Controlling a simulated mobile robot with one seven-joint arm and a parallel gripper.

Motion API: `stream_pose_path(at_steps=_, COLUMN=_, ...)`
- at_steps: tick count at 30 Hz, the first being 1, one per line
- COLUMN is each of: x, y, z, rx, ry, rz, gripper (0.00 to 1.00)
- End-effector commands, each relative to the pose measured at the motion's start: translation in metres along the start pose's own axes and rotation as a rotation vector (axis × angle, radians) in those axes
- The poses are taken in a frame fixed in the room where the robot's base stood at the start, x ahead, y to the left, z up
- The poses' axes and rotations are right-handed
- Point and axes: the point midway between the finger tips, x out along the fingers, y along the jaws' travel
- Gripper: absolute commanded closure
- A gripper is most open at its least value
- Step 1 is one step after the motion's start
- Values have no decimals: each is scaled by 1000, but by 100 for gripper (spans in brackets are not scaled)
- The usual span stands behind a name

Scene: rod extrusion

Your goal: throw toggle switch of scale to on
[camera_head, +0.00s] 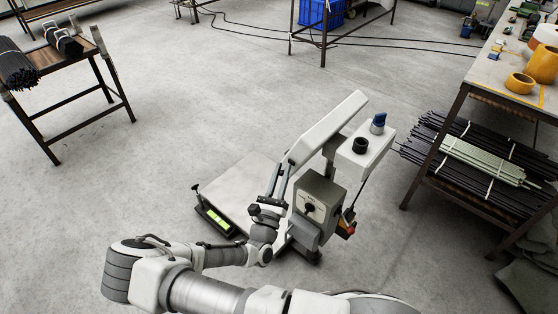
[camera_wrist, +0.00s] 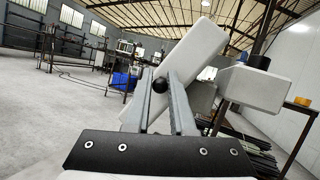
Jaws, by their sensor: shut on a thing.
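The scale stands on the floor, with a light flat platform (camera_head: 244,188), a lit green display (camera_head: 218,222) at its front edge and a grey box (camera_head: 320,196) with a round black dial to the right. My gripper (camera_head: 281,172) is between platform and box, fingers pointing up. In the wrist view my gripper (camera_wrist: 160,88) has its two fingers closed on a black ball knob (camera_wrist: 158,85), which looks like the end of the toggle switch. Its stem is hidden behind the fingers, so I cannot tell its on or off position. The head view does not show the knob clearly.
A slanted white bar (camera_head: 330,128) and a white box (camera_head: 364,150) with black and blue knobs rise close beyond the fingers. A workbench (camera_head: 480,78) with bundled rods below stands right. A small table (camera_head: 75,68) stands left. Open floor lies between.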

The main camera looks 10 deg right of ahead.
Motion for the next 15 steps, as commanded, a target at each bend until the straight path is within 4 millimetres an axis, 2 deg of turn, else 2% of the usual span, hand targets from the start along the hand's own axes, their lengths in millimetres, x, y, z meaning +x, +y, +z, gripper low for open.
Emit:
stream_pose_path(at_steps=1, x=1, y=-4, z=4, rx=6, ry=-6, rz=37, gripper=100)
stream_pose_path(at_steps=6, x=0, y=-8, z=2, rx=54, ry=-30, rz=146, gripper=100)
stream_pose_path(at_steps=15, x=-1, y=-12, z=-1, rx=109, ry=-57, rz=263, gripper=100)
